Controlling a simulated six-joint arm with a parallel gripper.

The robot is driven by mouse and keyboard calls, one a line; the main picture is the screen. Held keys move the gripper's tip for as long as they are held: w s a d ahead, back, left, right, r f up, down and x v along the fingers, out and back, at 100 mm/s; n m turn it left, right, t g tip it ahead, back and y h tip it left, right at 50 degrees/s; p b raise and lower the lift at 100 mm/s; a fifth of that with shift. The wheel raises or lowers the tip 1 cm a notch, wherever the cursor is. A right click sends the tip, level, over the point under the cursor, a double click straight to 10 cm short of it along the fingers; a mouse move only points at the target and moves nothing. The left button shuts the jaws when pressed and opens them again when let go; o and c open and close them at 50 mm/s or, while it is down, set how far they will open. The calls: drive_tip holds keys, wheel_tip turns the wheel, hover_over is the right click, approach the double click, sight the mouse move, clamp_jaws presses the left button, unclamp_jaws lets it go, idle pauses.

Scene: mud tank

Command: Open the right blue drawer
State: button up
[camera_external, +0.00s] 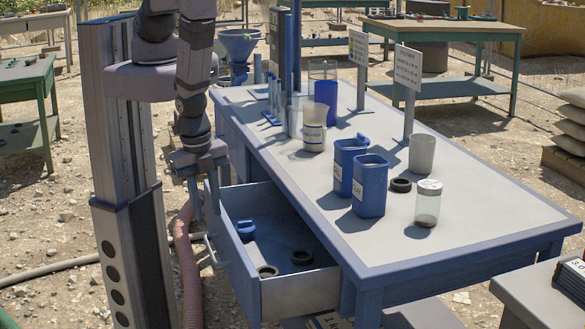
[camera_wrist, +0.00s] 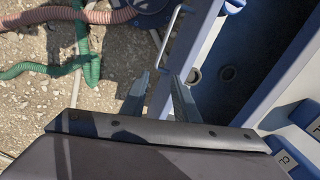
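The right blue drawer (camera_external: 300,292) is pulled out from under the workbench in the external view. Its front with a bar handle (camera_external: 211,250) faces left. The open drawer also shows at the right of the wrist view (camera_wrist: 240,45), with its pale handle (camera_wrist: 171,38) left of the front. My gripper (camera_external: 205,212) points down beside the drawer front, near the handle. In the wrist view its fingers (camera_wrist: 160,75) are apart, with the near end of the handle appearing between the tips. I cannot tell whether they touch it. Nothing is held.
The drawer holds dark rings (camera_external: 302,257) and a small blue item (camera_external: 245,228). Blue containers (camera_external: 370,188), a glass jar (camera_external: 428,203) and a beaker (camera_external: 422,154) stand on the workbench (camera_external: 440,240). A pink hose (camera_external: 188,265) lies on the ground left of the drawer.

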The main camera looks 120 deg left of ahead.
sight(210, 249)
drive_tip(key=s+a+f+b, duration=0.1)
drive_tip(key=f+b, duration=0.1)
drive_tip(key=f, duration=0.2)
drive_tip(key=s+a+f+m+b, duration=0.1)
drive_tip(key=f, duration=0.3)
drive_tip(key=s+a+f+m+y+b, duration=0.1)
drive_tip(key=f+b, duration=0.1)
drive_tip(key=f, duration=0.2)
drive_tip(key=shift+a+f+t+b, duration=0.1)
drive_tip(key=shift+a+t+b, duration=0.2)
drive_tip(key=shift+t, duration=0.1)
clamp_jaws()
